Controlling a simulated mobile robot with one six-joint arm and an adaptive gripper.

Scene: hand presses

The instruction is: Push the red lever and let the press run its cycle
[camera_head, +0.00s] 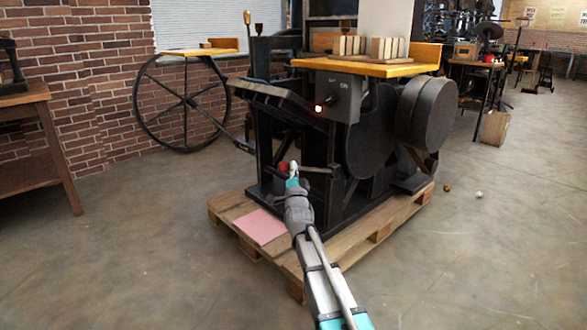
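The black press (375,130) stands on a wooden pallet. A small red piece (283,167), which looks like the red lever's end, shows low on the press's front. My arm reaches up from the bottom of the view, and my gripper (293,168) is at the red piece, just to its right in the picture. Whether they touch cannot be told. The gripper is too small to tell whether its fingers are open or shut.
The pallet (375,237) sticks out in front of the press, with a pink sheet (260,227) on its left. A spoked wheel (185,103) stands at the back left, a wooden table (35,140) at the far left. The floor right of the pallet is mostly clear.

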